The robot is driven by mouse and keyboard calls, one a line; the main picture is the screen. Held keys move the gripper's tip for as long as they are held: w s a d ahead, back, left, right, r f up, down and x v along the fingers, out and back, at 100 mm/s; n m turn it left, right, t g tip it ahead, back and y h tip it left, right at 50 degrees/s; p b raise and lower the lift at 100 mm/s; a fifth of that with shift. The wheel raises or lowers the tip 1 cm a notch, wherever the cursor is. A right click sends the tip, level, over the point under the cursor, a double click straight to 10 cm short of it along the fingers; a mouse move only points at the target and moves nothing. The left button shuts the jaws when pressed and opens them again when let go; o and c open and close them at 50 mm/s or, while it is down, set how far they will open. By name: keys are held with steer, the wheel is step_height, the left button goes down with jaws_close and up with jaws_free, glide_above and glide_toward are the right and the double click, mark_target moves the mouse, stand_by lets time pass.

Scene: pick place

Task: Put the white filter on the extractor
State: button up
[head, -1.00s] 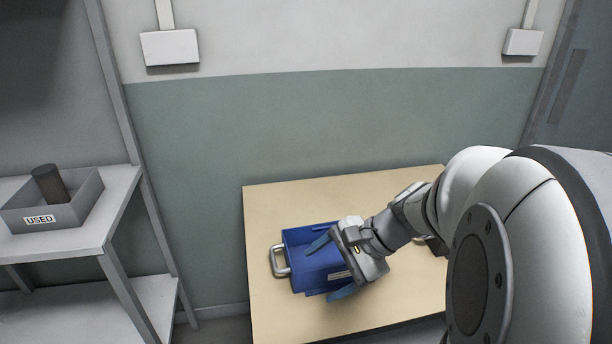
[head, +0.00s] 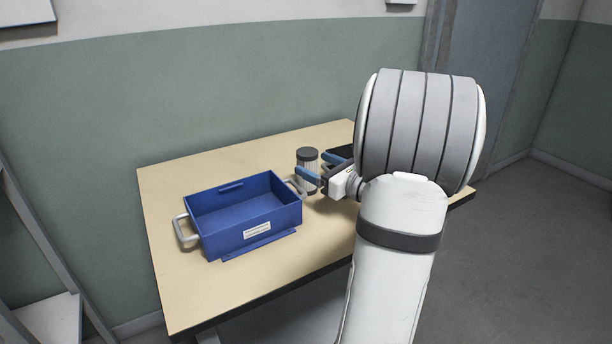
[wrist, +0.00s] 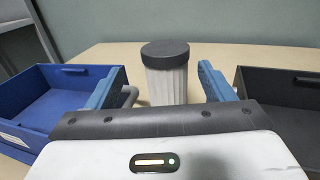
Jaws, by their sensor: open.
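The white filter (head: 308,171) stands upright on the table, a pale pleated cylinder with a dark cap. In the wrist view the filter (wrist: 167,75) is straight ahead, between and a little beyond the tips of my open gripper (wrist: 160,85). In the head view my gripper (head: 308,172) has its blue fingers on either side of the filter, with nothing visibly held. I cannot tell whether a finger touches it. No extractor can be made out for certain in these views.
A blue bin (head: 257,234) with metal handles stands left of the filter on the wooden table (head: 165,285). It looks empty. A black bin (wrist: 285,95) is close on the right in the wrist view; my arm mostly hides it in the head view. The table's front left is clear.

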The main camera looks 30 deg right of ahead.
mark_target(303, 156)
steer(key=shift+d+b+x, duration=0.2)
steer(key=shift+b+x, duration=0.1)
steer(key=shift+x, duration=1.2)
steer(key=shift+d+b+x, duration=0.15)
steer(key=shift+b+x, duration=0.15)
steer(key=shift+x, duration=1.25)
steer(key=shift+c, duration=0.4)
steer(key=shift+r, duration=0.1)
steer(key=c, duration=1.1)
